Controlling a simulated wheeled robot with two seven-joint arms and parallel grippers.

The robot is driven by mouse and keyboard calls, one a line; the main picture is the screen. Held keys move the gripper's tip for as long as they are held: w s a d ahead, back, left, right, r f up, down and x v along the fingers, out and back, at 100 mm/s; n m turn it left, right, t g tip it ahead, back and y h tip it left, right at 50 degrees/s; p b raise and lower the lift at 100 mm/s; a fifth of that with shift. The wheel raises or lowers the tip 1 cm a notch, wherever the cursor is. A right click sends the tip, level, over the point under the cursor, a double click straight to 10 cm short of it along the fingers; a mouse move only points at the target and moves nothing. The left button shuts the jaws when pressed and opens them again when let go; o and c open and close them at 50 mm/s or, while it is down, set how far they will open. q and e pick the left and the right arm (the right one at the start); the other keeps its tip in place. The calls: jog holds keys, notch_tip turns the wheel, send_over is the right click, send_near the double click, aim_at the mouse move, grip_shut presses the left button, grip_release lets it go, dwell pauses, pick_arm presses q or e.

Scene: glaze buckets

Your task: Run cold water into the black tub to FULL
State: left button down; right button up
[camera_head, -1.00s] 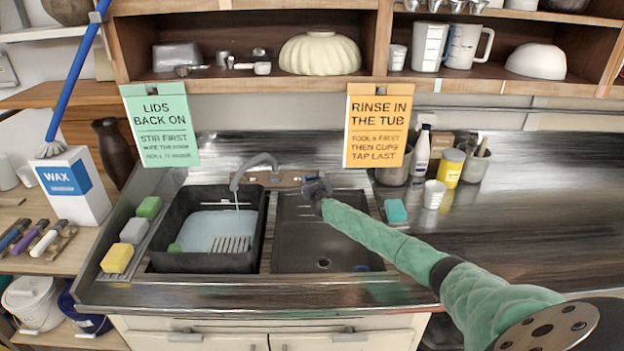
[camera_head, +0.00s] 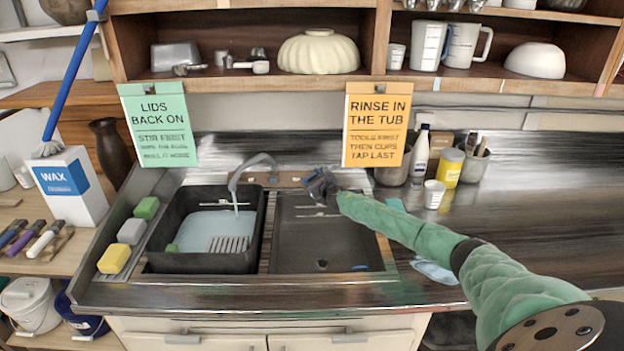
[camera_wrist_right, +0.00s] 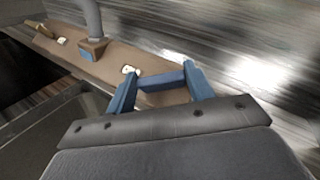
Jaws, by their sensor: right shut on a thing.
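The black tub (camera_head: 193,261) stands in the left basin of the sink. Pale blue water (camera_head: 205,226) covers much of its inside, below the rim, and a ribbed grey patch shows at the front right. A thin stream runs into it from the grey spout (camera_head: 250,161). My right gripper (camera_head: 318,181) is at the right end of the tap's wooden mount (camera_head: 288,178). In the right wrist view its blue fingers (camera_wrist_right: 160,85) are shut on the tap handle, which they mostly hide. The spout's foot (camera_wrist_right: 94,46) shows just left. My left gripper is not in view.
The right basin (camera_head: 320,240) is empty apart from small things at its front. Sponges (camera_head: 131,231) line the left ledge. A blue cloth (camera_head: 434,272), a white cup (camera_head: 434,194) and a yellow tin (camera_head: 448,168) are near my right arm. Two signs hang above.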

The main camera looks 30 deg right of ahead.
jog(key=o, duration=0.8)
jog(key=shift+o, duration=0.9)
jog(key=shift+s, duration=0.45)
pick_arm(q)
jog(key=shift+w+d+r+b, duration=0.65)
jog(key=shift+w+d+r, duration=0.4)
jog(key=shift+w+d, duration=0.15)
pick_arm(e)
jog(key=s, duration=0.6)
jog(key=shift+s+a+r, duration=0.25)
jog(key=shift+s+r, duration=0.1)
jog(key=shift+s, duration=0.05)
